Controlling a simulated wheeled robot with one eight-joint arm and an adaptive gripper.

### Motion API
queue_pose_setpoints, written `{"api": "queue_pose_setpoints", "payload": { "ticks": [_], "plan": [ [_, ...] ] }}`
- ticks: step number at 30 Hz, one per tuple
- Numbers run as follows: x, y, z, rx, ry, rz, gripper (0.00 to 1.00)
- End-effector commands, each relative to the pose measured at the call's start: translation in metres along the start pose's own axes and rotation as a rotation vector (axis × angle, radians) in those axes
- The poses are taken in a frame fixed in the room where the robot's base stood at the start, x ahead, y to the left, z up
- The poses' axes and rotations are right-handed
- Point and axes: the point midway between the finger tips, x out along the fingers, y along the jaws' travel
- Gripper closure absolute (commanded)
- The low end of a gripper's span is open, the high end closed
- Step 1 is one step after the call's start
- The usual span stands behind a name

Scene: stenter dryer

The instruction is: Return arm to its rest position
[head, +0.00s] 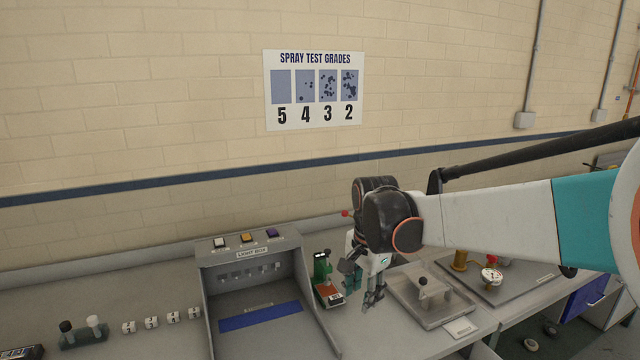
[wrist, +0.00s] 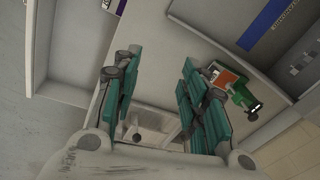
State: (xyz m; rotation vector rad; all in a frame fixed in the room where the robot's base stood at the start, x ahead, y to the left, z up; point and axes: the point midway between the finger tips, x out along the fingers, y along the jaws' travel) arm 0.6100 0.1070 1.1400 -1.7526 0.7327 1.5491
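My arm reaches in from the right in the head view, its white and teal link ending in a black wrist joint. My gripper (head: 362,290) points down above the bench, just right of the light box (head: 252,290) and near a small green and orange device (head: 326,282).
A metal plate with a knob (head: 423,284) and a board with a brass post and gauge (head: 491,276) lie to the right. Several white numbered cubes (head: 152,322) and a small bottle holder (head: 83,338) are at left. A grades poster (head: 314,90) hangs on the wall. The air above is open.

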Motion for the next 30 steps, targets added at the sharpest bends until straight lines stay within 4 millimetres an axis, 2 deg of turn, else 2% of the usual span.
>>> {"api": "queue_pose_setpoints", "payload": {
  "ticks": [1,6,15,24,30],
  "plan": [
    [-0.008,0.014,0.001,-0.033,0.010,-0.016,0.60],
    [-0.033,0.056,0.006,-0.177,0.059,-0.076,0.60],
    [-0.057,0.131,0.022,-0.431,0.173,-0.157,0.60],
    [-0.053,0.203,0.045,-0.680,0.317,-0.199,0.60],
    [-0.041,0.239,0.058,-0.820,0.410,-0.204,0.60]
  ]
}}
